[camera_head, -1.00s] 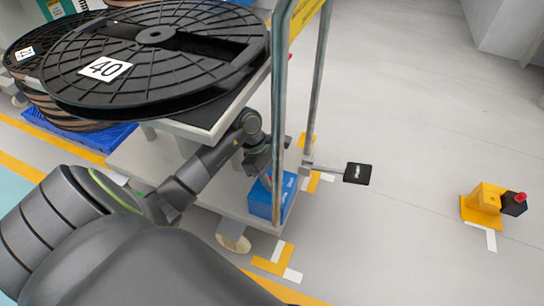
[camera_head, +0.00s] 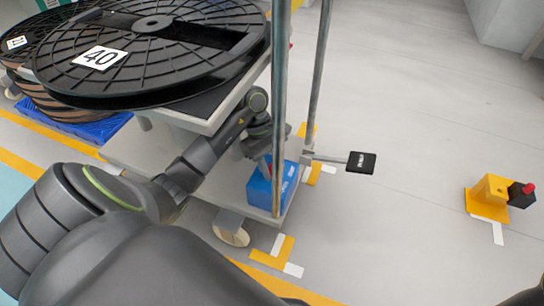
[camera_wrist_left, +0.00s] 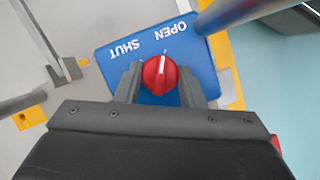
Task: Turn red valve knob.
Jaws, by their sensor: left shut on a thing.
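The red valve knob (camera_wrist_left: 160,75) sits on a blue panel (camera_wrist_left: 118,72) marked SHUT and OPEN in the left wrist view. Its white pointer line points between the two words, a little nearer OPEN. My left gripper (camera_wrist_left: 160,88) has one finger on each side of the knob and is shut on it. In the head view the blue box (camera_head: 262,193) is at the cart's corner, and my left gripper (camera_head: 268,160) is at its top. The knob is mostly hidden there by my wrist. My right gripper is not in view.
Metal posts (camera_head: 279,110) stand close to my left wrist. A rod with a black plate (camera_head: 361,162) sticks out to their right. The black reel marked 40 (camera_head: 150,25) lies above my forearm. A yellow block (camera_head: 490,195) is on the right; floor between is clear.

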